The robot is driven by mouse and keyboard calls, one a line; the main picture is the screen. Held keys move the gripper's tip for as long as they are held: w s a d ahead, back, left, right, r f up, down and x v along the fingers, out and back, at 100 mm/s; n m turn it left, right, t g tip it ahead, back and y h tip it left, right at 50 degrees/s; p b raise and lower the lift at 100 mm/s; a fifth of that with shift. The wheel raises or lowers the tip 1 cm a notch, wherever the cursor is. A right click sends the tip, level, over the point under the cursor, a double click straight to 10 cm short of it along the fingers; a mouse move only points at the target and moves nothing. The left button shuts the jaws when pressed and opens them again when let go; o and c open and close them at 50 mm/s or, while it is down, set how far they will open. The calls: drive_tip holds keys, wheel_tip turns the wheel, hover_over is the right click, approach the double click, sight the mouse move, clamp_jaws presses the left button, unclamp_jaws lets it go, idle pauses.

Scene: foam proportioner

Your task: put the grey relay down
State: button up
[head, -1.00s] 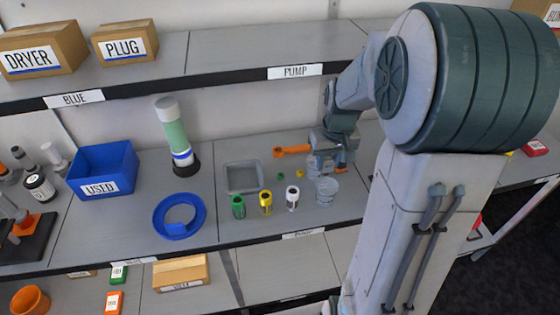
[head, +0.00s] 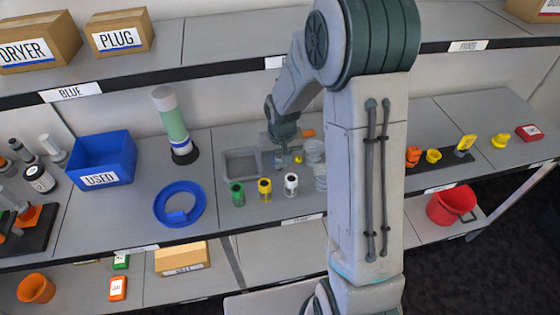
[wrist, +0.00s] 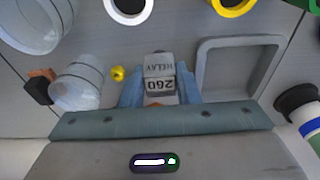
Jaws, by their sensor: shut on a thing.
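The grey relay (wrist: 159,70), a small block marked RELAY and 260, is in the wrist view between the two blue fingers of my gripper (wrist: 159,90). My gripper is shut on it. In the head view my gripper (head: 283,160) points down over the middle shelf, just right of a shallow grey tray (head: 241,178). The tray also shows in the wrist view, to the right of the relay (wrist: 204,70). The relay cannot be made out clearly in the head view, and I cannot tell its height above the shelf.
Clear cups (head: 320,178) stand close right of my gripper, with a small yellow piece (wrist: 118,73) nearby. Green (head: 237,194), yellow (head: 265,189) and white (head: 291,184) canisters line the front. A green-white cylinder (head: 175,125) stands left of the tray. The upper shelf overhangs behind.

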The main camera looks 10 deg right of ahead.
sight(280, 164)
drive_tip(key=shift+f, duration=1.3)
drive_tip(key=shift+f, duration=0.2)
drive_tip(key=o, duration=1)
drive_tip(key=shift+c, duration=0.2)
drive_tip(key=shift+r, duration=0.1)
